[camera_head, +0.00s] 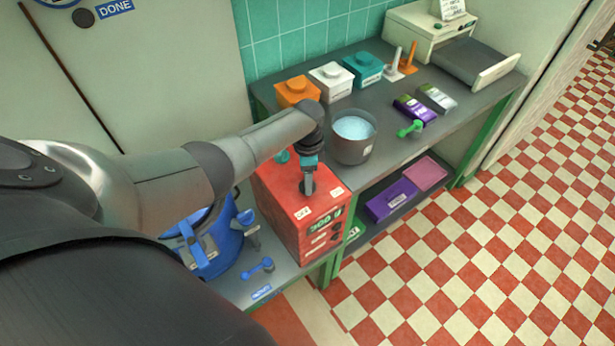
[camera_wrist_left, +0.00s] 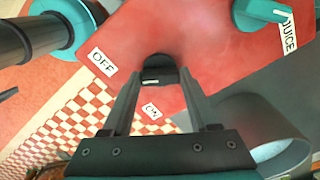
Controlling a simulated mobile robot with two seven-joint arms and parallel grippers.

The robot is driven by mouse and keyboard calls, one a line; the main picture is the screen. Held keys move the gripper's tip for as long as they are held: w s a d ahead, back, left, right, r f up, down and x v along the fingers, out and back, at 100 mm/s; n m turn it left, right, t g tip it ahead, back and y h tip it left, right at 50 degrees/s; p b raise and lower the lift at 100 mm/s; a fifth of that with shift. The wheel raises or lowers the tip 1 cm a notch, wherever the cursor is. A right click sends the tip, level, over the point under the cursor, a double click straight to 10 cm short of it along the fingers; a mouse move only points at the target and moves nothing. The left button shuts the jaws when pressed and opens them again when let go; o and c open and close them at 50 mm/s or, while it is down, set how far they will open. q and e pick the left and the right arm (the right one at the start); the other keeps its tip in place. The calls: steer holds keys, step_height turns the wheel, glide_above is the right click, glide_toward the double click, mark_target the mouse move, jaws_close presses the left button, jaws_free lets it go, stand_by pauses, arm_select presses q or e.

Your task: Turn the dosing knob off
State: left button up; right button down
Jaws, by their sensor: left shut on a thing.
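A red box (camera_head: 318,231) stands on the bench, with lettering on its front and small white labels on top. In the left wrist view its red top carries an OFF label (camera_wrist_left: 102,62) and a second label (camera_wrist_left: 151,111) that seems to read ON. My left gripper (camera_head: 308,186) reaches down onto the box top from above. In the left wrist view its two fingers are shut on a small dark knob (camera_wrist_left: 157,74) between the labels. The fingers hide part of the knob, and which label it points to is unclear. My right gripper is not in view.
A grey pot (camera_head: 352,148) with pale blue contents stands close behind the box. Teal parts (camera_wrist_left: 262,12) lie near the JUICE label. A blue vessel (camera_head: 222,250) stands left. Orange (camera_head: 297,93), white (camera_head: 331,83) and teal (camera_head: 363,69) boxes line the back. The floor at right is clear.

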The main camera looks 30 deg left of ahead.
arm_select(q)
steer(key=shift+m, duration=1.3)
steer(key=shift+w+m, duration=0.1)
steer(key=shift+m, duration=0.2)
steer(key=o, duration=1.4)
steer(key=shift+r, duration=0.1)
step_height(320, 180, up, 15)
steer(key=shift+r+p, duration=0.1)
steer(key=shift+p, duration=0.85)
